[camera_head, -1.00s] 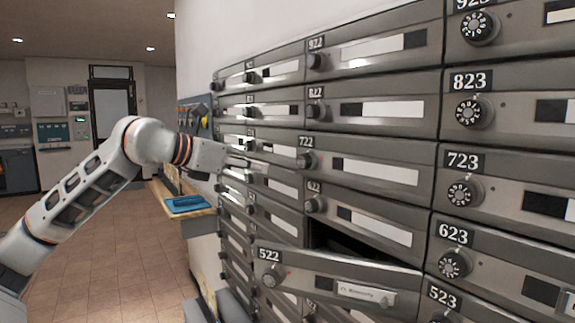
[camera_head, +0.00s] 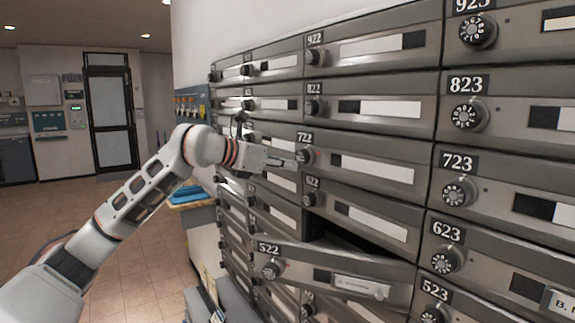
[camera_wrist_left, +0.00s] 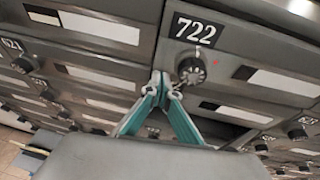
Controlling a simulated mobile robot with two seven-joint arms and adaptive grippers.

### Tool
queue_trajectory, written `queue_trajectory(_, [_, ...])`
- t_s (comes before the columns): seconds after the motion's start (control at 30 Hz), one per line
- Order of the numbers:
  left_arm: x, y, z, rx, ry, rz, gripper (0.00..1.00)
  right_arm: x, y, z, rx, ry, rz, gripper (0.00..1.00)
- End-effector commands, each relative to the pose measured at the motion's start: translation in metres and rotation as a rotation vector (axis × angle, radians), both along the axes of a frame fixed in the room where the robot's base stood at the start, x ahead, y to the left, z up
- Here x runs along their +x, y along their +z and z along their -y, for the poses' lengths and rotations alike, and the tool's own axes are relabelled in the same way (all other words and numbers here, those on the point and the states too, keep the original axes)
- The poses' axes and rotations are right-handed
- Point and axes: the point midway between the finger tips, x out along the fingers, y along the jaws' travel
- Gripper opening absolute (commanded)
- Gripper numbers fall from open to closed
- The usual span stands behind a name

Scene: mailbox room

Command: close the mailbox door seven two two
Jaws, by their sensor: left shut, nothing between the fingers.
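Mailbox door 722 (camera_head: 365,167) is a grey metal door with a black number plate, a round dial at its left and a pale label strip. It looks flush with its neighbours in the head view. It also shows in the left wrist view (camera_wrist_left: 250,95), with its dial above the fingertips and a small red dot beside the dial. My left gripper (camera_head: 294,161) is shut and empty, its tips at or just in front of the 722 dial; I cannot tell whether they touch. Its teal fingers meet at the tips in the left wrist view (camera_wrist_left: 163,84). My right gripper is not in view.
Door 522 (camera_head: 300,263) stands swung outward below, with a dark opening (camera_head: 345,238) behind its top edge. Other mailbox doors, such as 723 (camera_head: 500,166), look shut. A counter with a blue item (camera_head: 188,194) stands left of the boxes. The tiled floor at left is clear.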

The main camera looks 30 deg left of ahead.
Motion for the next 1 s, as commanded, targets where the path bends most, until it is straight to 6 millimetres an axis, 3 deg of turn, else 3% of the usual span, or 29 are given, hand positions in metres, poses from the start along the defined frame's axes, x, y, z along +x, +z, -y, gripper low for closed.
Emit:
queue_trajectory(0.17, [0.007, 0.004, 0.001, -0.002, -0.021, -0.003, 0.0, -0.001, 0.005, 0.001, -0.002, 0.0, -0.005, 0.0])
queue_trajectory(0.5, [0.039, 0.002, 0.01, -0.002, -0.119, -0.001, 0.0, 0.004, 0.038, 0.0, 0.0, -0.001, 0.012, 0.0])
queue_trajectory(1.0, [0.04, 0.001, 0.008, 0.0, -0.124, 0.003, 0.0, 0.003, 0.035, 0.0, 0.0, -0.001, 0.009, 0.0])
